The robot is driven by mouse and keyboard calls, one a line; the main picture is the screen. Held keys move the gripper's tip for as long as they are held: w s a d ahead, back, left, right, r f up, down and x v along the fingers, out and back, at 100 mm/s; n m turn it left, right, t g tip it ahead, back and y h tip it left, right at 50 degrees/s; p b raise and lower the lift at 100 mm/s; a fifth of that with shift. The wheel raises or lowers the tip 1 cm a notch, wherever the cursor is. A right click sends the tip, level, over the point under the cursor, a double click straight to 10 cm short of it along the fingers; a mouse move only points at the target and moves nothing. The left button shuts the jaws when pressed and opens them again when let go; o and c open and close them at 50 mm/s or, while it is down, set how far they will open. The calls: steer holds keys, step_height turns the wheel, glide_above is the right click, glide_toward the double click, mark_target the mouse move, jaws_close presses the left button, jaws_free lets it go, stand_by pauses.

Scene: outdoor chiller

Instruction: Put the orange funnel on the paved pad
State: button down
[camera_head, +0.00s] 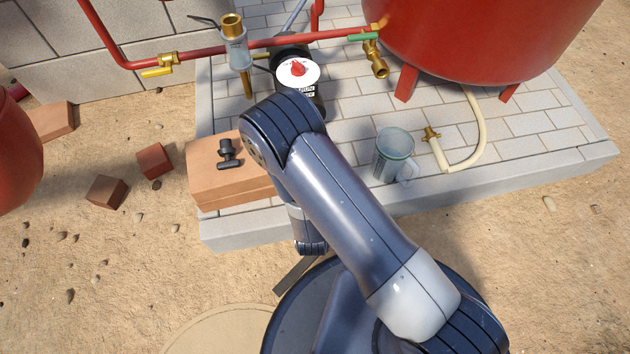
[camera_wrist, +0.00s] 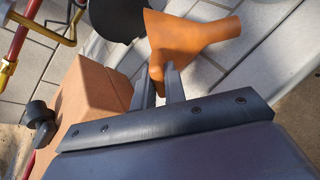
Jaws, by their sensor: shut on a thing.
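The orange funnel (camera_wrist: 195,38) shows in the wrist view, tilted, with its spout toward the upper right. My gripper (camera_wrist: 158,84) is shut on the funnel's near edge. Pale paving of the paved pad (camera_wrist: 275,42) lies behind the funnel; I cannot tell whether the funnel touches it. In the head view the paved pad (camera_head: 350,199) is a low slab of light bricks with a grey edge. My arm hides the funnel and my gripper there.
A terracotta block (camera_head: 222,190) with a black valve (camera_head: 229,154) on it sits on the pad's left corner. A clear jug (camera_head: 393,155), a pale hose (camera_head: 482,125), a black pump (camera_head: 299,80) and a red tank (camera_head: 470,40) also stand there. Paving around the jug is bare.

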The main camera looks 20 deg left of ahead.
steer(key=c, duration=1.4)
jaws_free()
steer(key=p+v, duration=0.4)
steer(key=v, duration=0.6)
steer(key=shift+s+d+r, duration=0.1)
steer(key=shift+s, duration=0.25)
steer(key=shift+b+x, duration=1.4)
steer(key=shift+x, duration=2.6)
